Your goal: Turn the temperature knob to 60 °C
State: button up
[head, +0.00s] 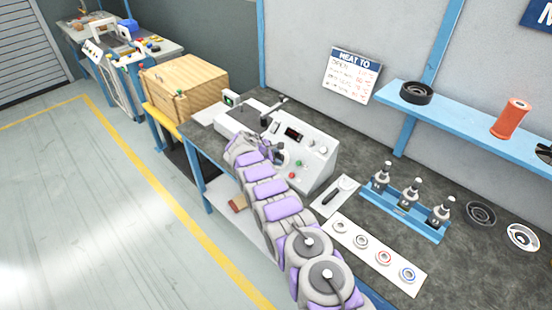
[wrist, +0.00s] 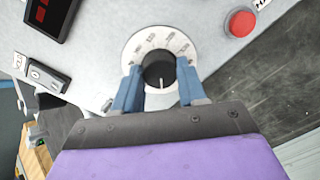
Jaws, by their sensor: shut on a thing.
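The temperature knob (wrist: 158,66) is black and round, with a white pointer line directed toward the bottom of the wrist view. It sits in a pale dial ring (wrist: 140,48) whose printed marks are too small to read. My gripper (wrist: 158,73) has its two blue fingers on either side of the knob, shut on it. In the head view, my arm reaches to the front of the white control box (head: 315,165), and my gripper hides much of the knob there. The dark display (head: 293,133) has red digits that I cannot read.
A red button (wrist: 240,22) is right of the dial, and a black switch (wrist: 47,77) is to its left. A sign (head: 351,76) hangs on the wall. A blue rack (head: 405,217) with tool holders and a white strip of rings (head: 348,232) occupy the bench at right.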

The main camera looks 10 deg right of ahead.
jog(key=shift+a, duration=0.2)
jog(key=o, duration=0.9)
jog(key=shift+w+f, duration=0.15)
jog(key=shift+o, duration=0.8)
jog(key=shift+r, duration=0.2)
jog(key=p+v, duration=0.2)
jog(key=v, duration=1.5)
jog(key=shift+a, duration=0.25)
